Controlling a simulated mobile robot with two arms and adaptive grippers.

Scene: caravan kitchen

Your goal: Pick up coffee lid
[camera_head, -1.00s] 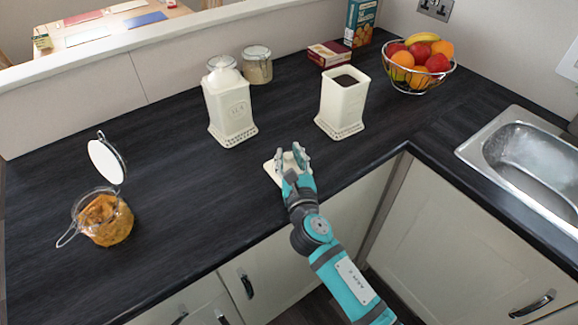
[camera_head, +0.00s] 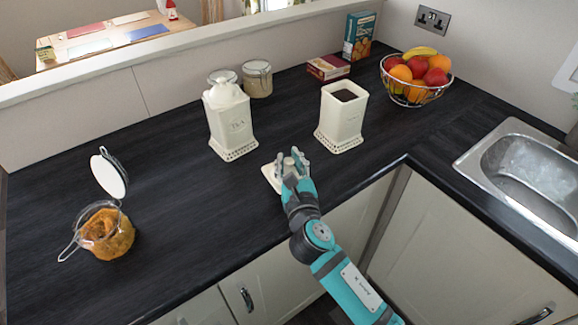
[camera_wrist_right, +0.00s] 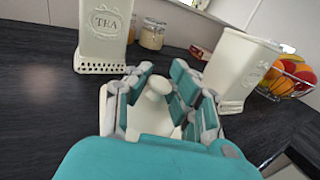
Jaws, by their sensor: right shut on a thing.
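The coffee lid (camera_head: 270,178) is a cream square lid with a round knob. It lies on the dark worktop near the front edge, in front of the canisters. My right gripper (camera_head: 293,160) is over the lid with its fingers shut on the knob. In the right wrist view the fingers (camera_wrist_right: 160,92) stand on both sides of the lid's knob (camera_wrist_right: 157,90). The open coffee canister (camera_head: 341,118), cream and filled with something dark, stands behind and to the right of the lid. My left gripper is not in view.
A lidded tea canister (camera_head: 229,125) stands behind and left of the lid. An open glass jar (camera_head: 105,233) of orange food is at the left. Glass jars (camera_head: 257,80), boxes (camera_head: 328,67) and a fruit basket (camera_head: 416,75) are at the back. A sink (camera_head: 530,175) is at right.

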